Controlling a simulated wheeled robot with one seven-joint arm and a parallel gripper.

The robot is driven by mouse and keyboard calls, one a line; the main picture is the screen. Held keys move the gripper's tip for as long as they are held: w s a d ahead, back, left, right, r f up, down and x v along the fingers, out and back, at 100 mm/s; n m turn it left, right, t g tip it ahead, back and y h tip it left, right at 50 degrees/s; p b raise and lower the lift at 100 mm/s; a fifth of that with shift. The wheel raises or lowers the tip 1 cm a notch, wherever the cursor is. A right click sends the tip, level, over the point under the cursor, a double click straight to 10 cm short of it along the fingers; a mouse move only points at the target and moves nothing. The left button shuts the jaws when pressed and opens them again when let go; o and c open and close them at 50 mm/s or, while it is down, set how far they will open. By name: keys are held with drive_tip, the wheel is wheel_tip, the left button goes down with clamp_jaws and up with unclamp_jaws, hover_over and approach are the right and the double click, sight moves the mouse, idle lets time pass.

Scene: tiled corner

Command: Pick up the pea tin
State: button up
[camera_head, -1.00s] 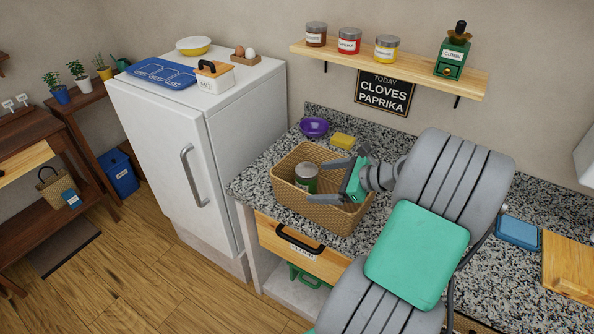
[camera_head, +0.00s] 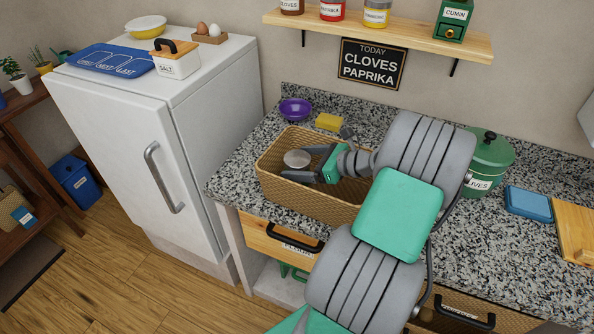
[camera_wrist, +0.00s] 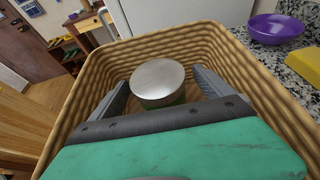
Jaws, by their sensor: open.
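The pea tin stands inside the wicker basket (camera_head: 325,205) on the counter. Its round silver lid (camera_head: 297,158) shows in the head view, and in the wrist view the tin (camera_wrist: 158,80) shows its lid and a strip of green side below. My gripper (camera_head: 299,166) is open and reaches down into the basket. In the wrist view its two dark fingers (camera_wrist: 160,77) lie to the left and right of the tin, with gaps visible on both sides. The tin's lower part is hidden, and its label cannot be read.
The basket's walls (camera_wrist: 75,85) surround the fingers closely. A purple bowl (camera_head: 296,109) and yellow sponge (camera_head: 329,122) sit behind the basket. A green pot (camera_head: 490,163) and blue box (camera_head: 528,204) stand to the right. The fridge (camera_head: 125,130) is left.

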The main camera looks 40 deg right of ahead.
drive_tip(key=x, duration=0.4)
drive_tip(key=shift+a+f, duration=0.1)
drive_tip(key=shift+f, duration=0.1)
drive_tip(key=shift+s, duration=0.1)
drive_tip(key=shift+c, duration=0.4)
drive_tip(key=shift+r, duration=0.1)
clamp_jaws()
